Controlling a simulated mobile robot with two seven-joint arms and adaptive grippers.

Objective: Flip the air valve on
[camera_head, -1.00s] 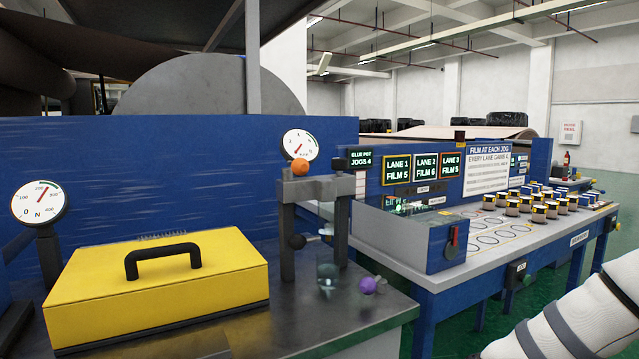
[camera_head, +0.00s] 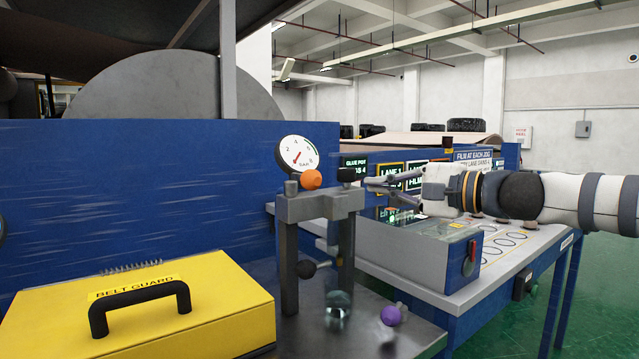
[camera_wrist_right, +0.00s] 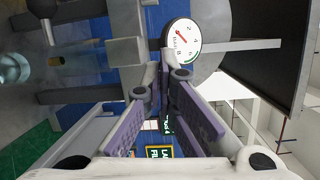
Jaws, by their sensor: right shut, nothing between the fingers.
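A grey metal frame (camera_head: 318,205) stands on the bench with an orange ball knob (camera_head: 311,179) and a black knob (camera_head: 347,175) on top. A dial marked bar (camera_head: 297,154) stands behind it; the dial also shows in the right wrist view (camera_wrist_right: 181,42). A black ball knob (camera_head: 306,269) and a purple ball knob (camera_head: 389,314) sit lower down. Which part is the air valve I cannot tell for sure. My right gripper (camera_head: 372,184) is shut and empty, its tips just right of the black top knob; contact is unclear. My left gripper is out of view.
A yellow belt guard box (camera_head: 230,300) with a black handle lies at the left. A blue panel (camera_head: 150,190) rises behind. A grey box with a red lever (camera_head: 470,258) and lane signs (camera_head: 390,178) stand right, partly behind my arm.

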